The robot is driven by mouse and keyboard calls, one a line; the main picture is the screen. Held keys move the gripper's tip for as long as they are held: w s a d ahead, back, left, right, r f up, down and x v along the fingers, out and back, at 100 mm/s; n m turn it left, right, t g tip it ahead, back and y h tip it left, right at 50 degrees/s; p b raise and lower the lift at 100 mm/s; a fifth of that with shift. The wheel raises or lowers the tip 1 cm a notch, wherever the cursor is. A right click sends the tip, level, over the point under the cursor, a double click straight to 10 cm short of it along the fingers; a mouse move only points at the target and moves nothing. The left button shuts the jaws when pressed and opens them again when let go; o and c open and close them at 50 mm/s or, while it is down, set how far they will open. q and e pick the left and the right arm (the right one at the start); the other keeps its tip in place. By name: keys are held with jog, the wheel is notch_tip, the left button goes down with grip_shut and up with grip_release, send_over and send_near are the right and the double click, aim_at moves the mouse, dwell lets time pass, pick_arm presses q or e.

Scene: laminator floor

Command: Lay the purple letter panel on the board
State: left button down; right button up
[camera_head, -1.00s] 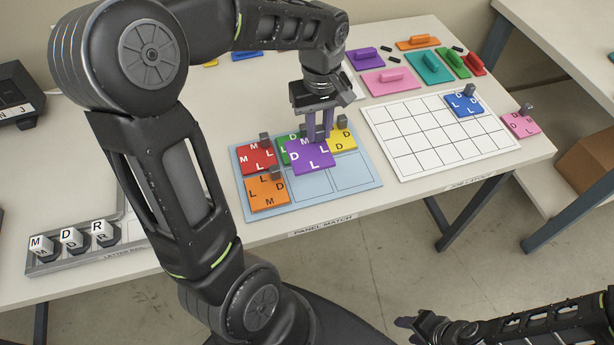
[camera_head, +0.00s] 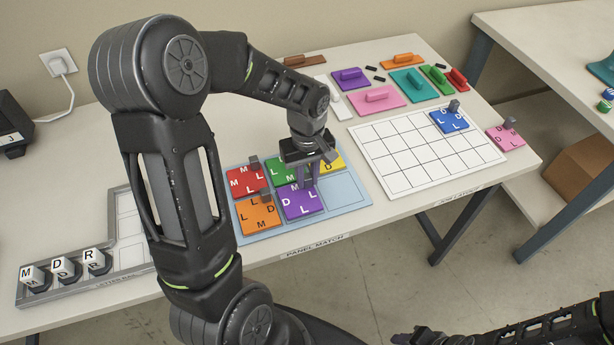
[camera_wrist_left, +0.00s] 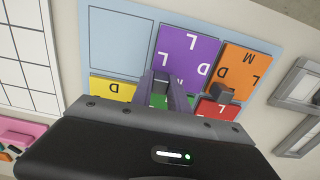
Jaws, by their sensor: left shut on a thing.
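The purple letter panel (camera_head: 293,207) is at the front middle of the light-blue board (camera_head: 352,190), right of the orange panel (camera_head: 258,218). My left gripper (camera_head: 308,186) is shut on the purple panel's grip block, with its fingers pointing down. In the left wrist view, the purple panel (camera_wrist_left: 187,52) looks flat and lined up beside the orange one (camera_wrist_left: 245,66). I cannot tell whether it touches the board. Red (camera_head: 246,180), green (camera_head: 279,170) and yellow (camera_head: 333,160) panels fill the back row. My right gripper (camera_head: 420,337) is low at the bottom edge, its jaws unclear.
The board's front right cell is empty. A white grid sheet (camera_head: 400,160) with a blue panel (camera_head: 449,120) lies to the right. A pink panel (camera_head: 506,136) sits at the table's right end. Colored handled plates (camera_head: 377,99) lie behind. Letter cubes (camera_head: 66,266) stand in a grey tray at left.

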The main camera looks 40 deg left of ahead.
pick_arm(q)
jog(key=shift+f, duration=0.35)
jog(key=shift+f, duration=0.15)
jog(key=c, duration=1.3)
grip_release()
notch_tip(320, 180, up, 12)
jog(key=shift+r+b, duration=0.2)
jog(key=shift+b, duration=0.15)
